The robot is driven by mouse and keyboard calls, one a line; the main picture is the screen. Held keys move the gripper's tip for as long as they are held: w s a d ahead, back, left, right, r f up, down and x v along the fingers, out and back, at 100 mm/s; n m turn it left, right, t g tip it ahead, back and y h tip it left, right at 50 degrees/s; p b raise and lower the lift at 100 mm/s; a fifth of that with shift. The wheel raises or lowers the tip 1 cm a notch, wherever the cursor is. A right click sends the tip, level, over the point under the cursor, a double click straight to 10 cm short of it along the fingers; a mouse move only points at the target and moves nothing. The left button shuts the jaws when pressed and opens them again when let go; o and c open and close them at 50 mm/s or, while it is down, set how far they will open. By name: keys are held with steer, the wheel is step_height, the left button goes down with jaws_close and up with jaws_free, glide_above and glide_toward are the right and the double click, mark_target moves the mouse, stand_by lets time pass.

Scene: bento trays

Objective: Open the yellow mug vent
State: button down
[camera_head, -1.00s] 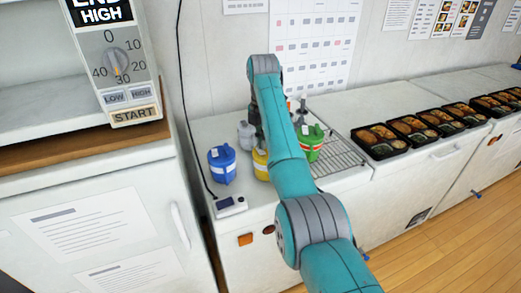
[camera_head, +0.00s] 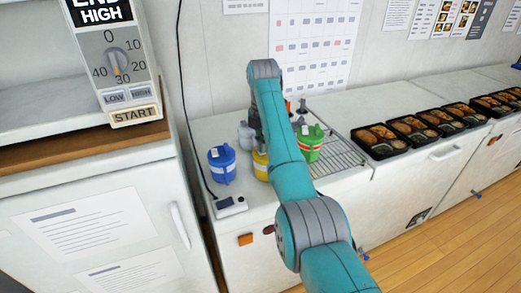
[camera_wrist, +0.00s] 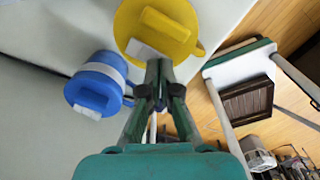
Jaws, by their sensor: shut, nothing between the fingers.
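The yellow mug (camera_head: 261,170) stands on the white counter, mostly hidden behind my arm in the head view. The wrist view shows its yellow lid (camera_wrist: 187,52) from above, with a raised yellow bar and a white flap (camera_wrist: 146,49) near its edge. The mug's handle is at the right. My gripper (camera_wrist: 160,66) is shut and empty, its fingertips overlapping the lid's near edge beside the white flap. I cannot tell if they touch. In the head view the gripper is mostly hidden behind my arm.
A blue mug (camera_head: 222,164) stands left of the yellow one, a grey mug (camera_head: 245,135) behind, and a green mug (camera_head: 311,146) to the right by a wire rack (camera_head: 345,157). A small white device (camera_head: 230,206) lies at the counter's front edge. Bento trays (camera_head: 378,150) line the right.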

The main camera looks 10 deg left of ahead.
steer(key=shift+f, duration=0.55)
stand_by(1.1)
steer(key=shift+s, duration=0.1)
